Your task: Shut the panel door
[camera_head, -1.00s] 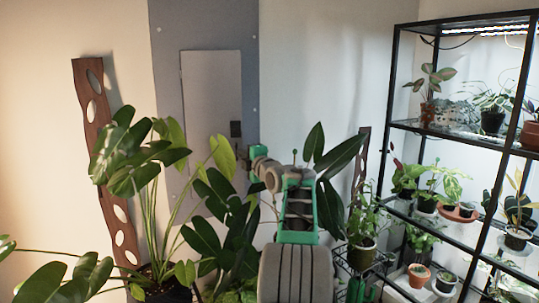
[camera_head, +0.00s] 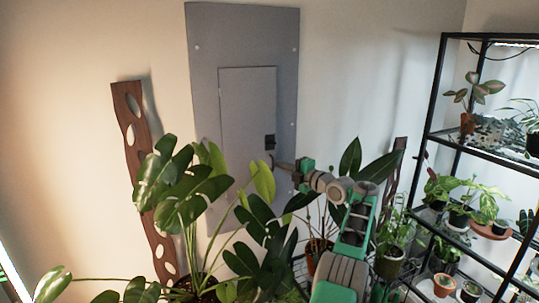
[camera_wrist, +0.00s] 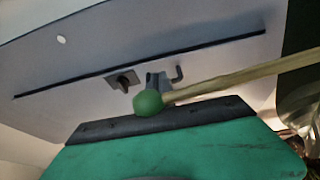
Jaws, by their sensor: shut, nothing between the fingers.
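The panel door (camera_head: 240,110) is a pale grey rectangle in a darker grey wall panel (camera_head: 205,30). It looks flush or nearly flush; I cannot tell if a small gap remains. A dark latch (camera_head: 270,142) sits at its right edge. My gripper (camera_head: 274,162) is shut and empty, just below the latch by the door's right edge; contact cannot be told. In the wrist view the door (camera_wrist: 60,100) shows a long dark seam, with the latch (camera_wrist: 123,80) by it. My narrow dark fingers (camera_wrist: 156,82) point at the seam, partly hidden by a green ball.
The green ball (camera_wrist: 148,103) is on a pale stick crossing the wrist view. Large leafy plants (camera_head: 185,190) stand before the panel's lower part. A wooden strip with holes (camera_head: 140,150) is left. A black shelf with potted plants (camera_head: 440,120) stands right.

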